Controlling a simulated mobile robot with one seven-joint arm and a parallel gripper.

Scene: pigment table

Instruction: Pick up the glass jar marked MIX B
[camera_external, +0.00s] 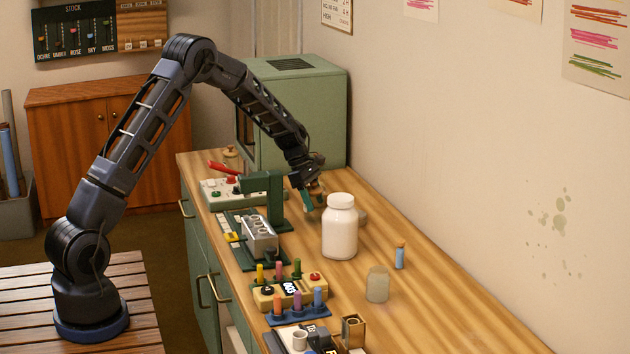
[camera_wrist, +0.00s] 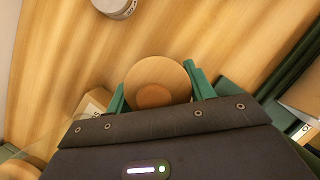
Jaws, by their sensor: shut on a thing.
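My gripper (camera_external: 309,201) is low over the back of the bench, behind the large white bottle (camera_external: 340,230). In the wrist view its green fingers (camera_wrist: 158,90) are closed around a round wooden-topped thing (camera_wrist: 157,78), with a darker disc at its near side. In the external view the held thing is small and partly hidden by the gripper, so its body is unclear. No MIX B marking is readable in either view. A pale translucent jar (camera_external: 377,284) stands apart, nearer the camera, with no readable label.
A small blue vial with a cork (camera_external: 400,256) stands right of the white bottle. A grey round thing (camera_wrist: 116,6) lies beyond the gripper. A green press (camera_external: 264,190) and green cabinet (camera_external: 295,110) stand close by. The bench's right side (camera_external: 440,310) is clear.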

